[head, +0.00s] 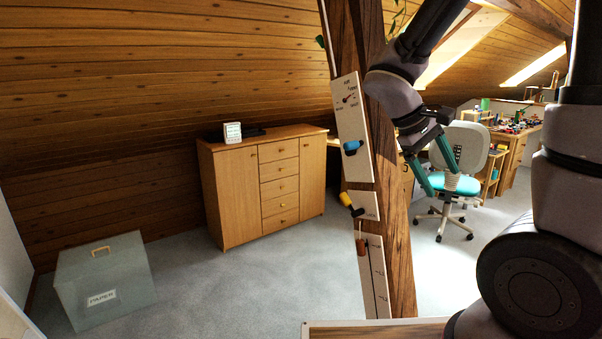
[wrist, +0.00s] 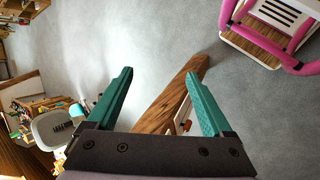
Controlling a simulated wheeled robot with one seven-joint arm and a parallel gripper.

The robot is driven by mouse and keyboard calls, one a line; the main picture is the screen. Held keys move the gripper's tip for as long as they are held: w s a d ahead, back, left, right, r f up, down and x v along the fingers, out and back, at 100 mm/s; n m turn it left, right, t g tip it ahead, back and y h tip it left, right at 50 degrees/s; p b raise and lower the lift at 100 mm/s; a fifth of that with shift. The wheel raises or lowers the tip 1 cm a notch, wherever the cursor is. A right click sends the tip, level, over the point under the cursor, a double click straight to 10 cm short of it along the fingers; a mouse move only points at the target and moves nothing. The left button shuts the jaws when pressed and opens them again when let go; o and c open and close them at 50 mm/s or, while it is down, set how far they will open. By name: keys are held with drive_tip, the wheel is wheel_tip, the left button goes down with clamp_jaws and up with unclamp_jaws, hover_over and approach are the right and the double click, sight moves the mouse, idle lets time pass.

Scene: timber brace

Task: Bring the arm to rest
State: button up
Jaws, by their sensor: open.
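My gripper (head: 424,168) has green fingers and shows right of the timber post in the head view. Its fingers are apart with nothing between them, and it also shows in the wrist view (wrist: 165,88). The timber brace (head: 401,230) stands upright in the head view. White panels are fixed on it: an upper one with a dial and a blue knob (head: 352,147), a small one with a yellow handle (head: 350,204), and a lower one with a brown slider handle (head: 360,246). In the wrist view the brace (wrist: 172,101) lies beyond the open fingers. Contact between gripper and brace is not visible.
A wooden cabinet (head: 238,190) stands at the back left, with a grey paper box (head: 105,280) on the carpet. An office chair (head: 458,160) and a cluttered desk (head: 515,140) are behind my arm. A pink-framed object (wrist: 268,36) shows at the wrist view's upper right.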

drive_tip(key=s+a+r+m+t+y, duration=0.2)
drive_tip(key=r+m+t+y, duration=0.1)
drive_tip(key=r, duration=0.4)
drive_tip(key=s+a+r+m+t+y, duration=0.2)
drive_tip(key=s+r+m+t+y, duration=0.1)
drive_tip(key=r+m+t+y, duration=0.1)
wheel_tip(320, 180, up, 3)
drive_tip(key=shift+s+a+f+m+y, duration=0.15)
drive_tip(key=shift+s+a+m+y, duration=0.15)
drive_tip(key=shift+m+y, duration=0.55)
